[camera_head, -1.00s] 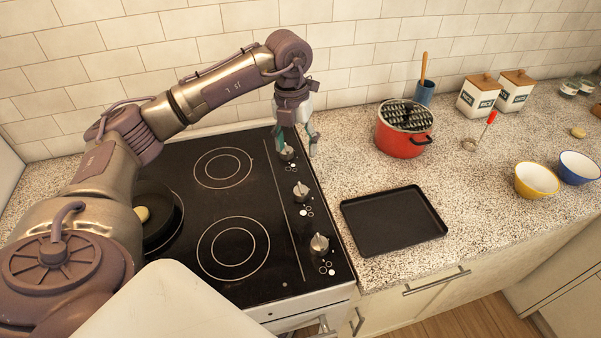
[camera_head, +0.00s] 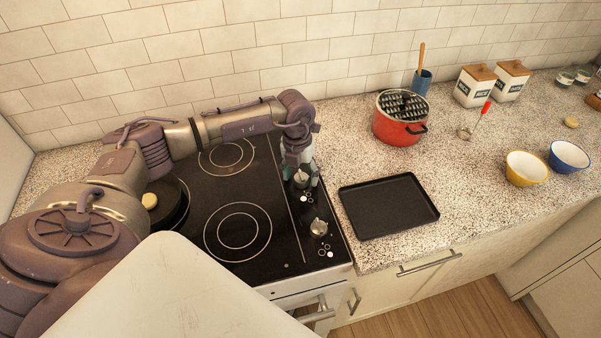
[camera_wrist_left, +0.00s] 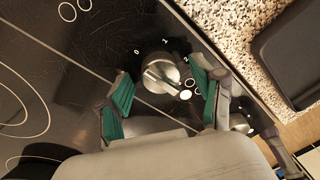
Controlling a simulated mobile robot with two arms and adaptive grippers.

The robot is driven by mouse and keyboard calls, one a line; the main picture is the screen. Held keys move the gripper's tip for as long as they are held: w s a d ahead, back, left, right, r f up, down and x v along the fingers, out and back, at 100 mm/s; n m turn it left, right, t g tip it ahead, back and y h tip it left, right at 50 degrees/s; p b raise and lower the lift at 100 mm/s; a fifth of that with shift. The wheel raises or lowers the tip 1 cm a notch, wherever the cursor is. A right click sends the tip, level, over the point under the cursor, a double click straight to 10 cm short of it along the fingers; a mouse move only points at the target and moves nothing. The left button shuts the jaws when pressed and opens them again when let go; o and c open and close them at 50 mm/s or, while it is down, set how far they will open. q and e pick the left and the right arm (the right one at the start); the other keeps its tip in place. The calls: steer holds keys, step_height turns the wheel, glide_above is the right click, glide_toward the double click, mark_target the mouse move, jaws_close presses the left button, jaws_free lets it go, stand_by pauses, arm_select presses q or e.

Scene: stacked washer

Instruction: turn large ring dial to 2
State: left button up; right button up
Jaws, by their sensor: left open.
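The stove's middle silver dial (camera_head: 301,180) is on the control strip at the right of the black cooktop. In the left wrist view the dial (camera_wrist_left: 160,74) is round with a raised grip bar; white marks "0" and "1" show beside it, and no "2" is readable. My left gripper (camera_head: 301,176) is at this dial. In the wrist view its green-padded fingers are open (camera_wrist_left: 162,80), one on each side of the dial with gaps showing. A white dot and ring symbols lie by the dial. My right gripper is not in view.
The front dial (camera_head: 319,227) stands closer to me on the strip. A black tray (camera_head: 388,205) lies right of the stove, with a red pot (camera_head: 399,120) behind it. A black pan (camera_head: 172,207) sits at the cooktop's left.

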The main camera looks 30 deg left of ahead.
arm_select(q)
steer(key=shift+c, duration=0.2)
steer(key=c, duration=1.1)
